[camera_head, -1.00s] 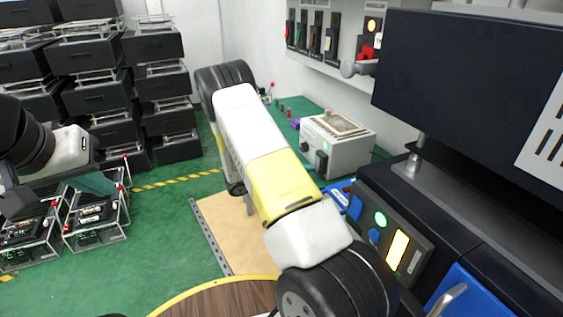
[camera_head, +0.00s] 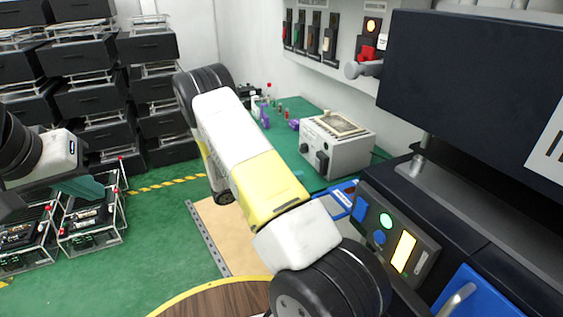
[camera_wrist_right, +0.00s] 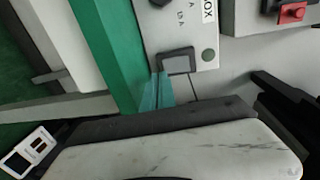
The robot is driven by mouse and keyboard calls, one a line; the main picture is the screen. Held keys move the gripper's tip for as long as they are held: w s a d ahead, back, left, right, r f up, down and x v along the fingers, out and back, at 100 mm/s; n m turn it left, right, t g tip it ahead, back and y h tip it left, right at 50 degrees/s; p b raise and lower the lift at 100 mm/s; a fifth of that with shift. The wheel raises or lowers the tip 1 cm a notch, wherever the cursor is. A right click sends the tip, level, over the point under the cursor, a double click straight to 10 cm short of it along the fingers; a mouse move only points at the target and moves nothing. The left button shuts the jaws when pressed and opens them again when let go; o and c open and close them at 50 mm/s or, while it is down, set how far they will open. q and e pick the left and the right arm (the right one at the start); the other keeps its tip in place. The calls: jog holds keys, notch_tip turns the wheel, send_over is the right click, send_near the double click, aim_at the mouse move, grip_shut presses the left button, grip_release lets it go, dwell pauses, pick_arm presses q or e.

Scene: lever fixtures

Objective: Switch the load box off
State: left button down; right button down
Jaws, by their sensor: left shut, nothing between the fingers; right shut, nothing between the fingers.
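In the right wrist view a light grey panel (camera_wrist_right: 188,25) carries a label whose readable part is "BOX". A grey rocker switch in a dark frame (camera_wrist_right: 176,62) and a small green round part (camera_wrist_right: 208,55) sit on it. The teal fingertips of my right gripper (camera_wrist_right: 157,92) are shut, empty, just left of the switch; I cannot tell whether they touch it. My left gripper (camera_head: 82,188) is shut and empty at the far left.
A grey instrument with black knobs (camera_head: 338,145) stands on the green bench mat (camera_head: 290,165). A dark machine (camera_head: 470,90) with a lit control panel (camera_head: 398,240) fills the right. In the wrist view a red button (camera_wrist_right: 292,13) is at upper right. Black bins (camera_head: 95,95) are stacked at left.

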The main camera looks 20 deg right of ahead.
jog(key=a+f, duration=0.1)
jog(key=a, duration=0.8)
jog(key=shift+s, duration=0.35)
jog(key=s+a+r+n+t+y, duration=0.1)
jog(key=s+a+r+n+y, duration=0.2)
jog(key=s+r+n+y, duration=0.3)
jog(key=s+a+r+n+t+y, duration=0.2)
jog(key=s+r+n+y, duration=0.4)
jog(key=s+r+n, duration=0.3)
jog(key=s+a+r+n+t+y, duration=0.2)
jog(key=s+a+r+n+y, duration=0.2)
jog(key=r+n, duration=0.9)
jog(key=s+n+y, duration=0.2)
jog(key=s+n, duration=0.2)
jog(key=n, duration=0.3)
jog(key=shift+s+a+r+n+y, duration=0.15)
jog(key=shift+a+n+y, duration=0.15)
jog(key=shift+n+y, duration=0.1)
jog(key=shift+d, duration=0.1)
